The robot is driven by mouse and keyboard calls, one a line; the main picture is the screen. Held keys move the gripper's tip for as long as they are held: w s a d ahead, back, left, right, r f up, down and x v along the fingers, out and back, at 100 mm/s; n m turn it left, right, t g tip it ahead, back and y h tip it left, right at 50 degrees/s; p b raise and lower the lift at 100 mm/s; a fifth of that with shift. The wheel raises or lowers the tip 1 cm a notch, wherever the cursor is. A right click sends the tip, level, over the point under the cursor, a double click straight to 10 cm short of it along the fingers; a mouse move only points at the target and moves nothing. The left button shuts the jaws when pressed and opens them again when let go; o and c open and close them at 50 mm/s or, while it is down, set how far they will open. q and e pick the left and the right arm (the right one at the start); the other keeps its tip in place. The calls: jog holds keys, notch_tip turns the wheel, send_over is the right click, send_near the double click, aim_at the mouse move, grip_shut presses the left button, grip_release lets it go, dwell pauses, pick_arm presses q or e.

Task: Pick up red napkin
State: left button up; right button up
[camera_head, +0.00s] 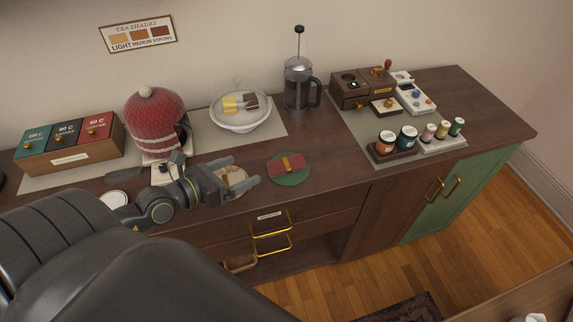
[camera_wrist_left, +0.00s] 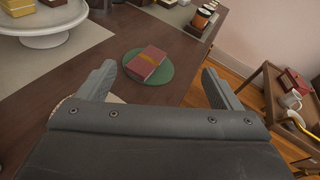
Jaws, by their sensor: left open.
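The red napkin (camera_head: 285,166) is folded, with a gold-brown band across it. It lies on a round green mat (camera_head: 292,182) on the dark wooden counter. In the left wrist view the napkin (camera_wrist_left: 146,64) and the green mat (camera_wrist_left: 133,54) show ahead, between the two fingers and beyond them. My left gripper (camera_head: 254,173) is open and empty, just to the left of the mat, with its fingers pointing towards it. It also shows in the left wrist view (camera_wrist_left: 160,80). My right gripper is in neither view.
A lidded cake stand (camera_head: 240,122), a French press (camera_head: 299,88) and a quilted red cover (camera_head: 155,120) stand along the back. Small jars (camera_head: 408,136) stand to the right. A drawer with gold handles (camera_head: 270,232) is below. The counter right of the mat is clear.

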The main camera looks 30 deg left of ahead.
pick_arm(q)
jog(key=f+m, duration=0.1)
jog(key=a+f+m+g, duration=0.1)
jog(key=shift+s+a+f+g, duration=0.1)
jog(key=shift+a+f+g, duration=0.05)
jog(key=shift+f+g, duration=0.2)
jog(key=b, duration=0.2)
send_near(285, 164)
jog(key=w, duration=0.1)
jog(key=w+d, duration=0.1)
jog(key=shift+w+f, duration=0.1)
jog(key=shift+w, duration=0.15)
jog(key=shift+y, duration=0.3)
jog(key=shift+f+p+x, duration=0.15)
jog(key=shift+p+x, duration=0.05)
jog(key=shift+x, duration=1.35)
jog(key=shift+f+p+x, duration=0.15)
jog(key=shift+x, duration=1.4)
jog(key=shift+s, duration=0.15)
jog(key=shift+c, duration=0.5)
jog(key=shift+s, duration=0.1)
jog(key=c, duration=1.1)
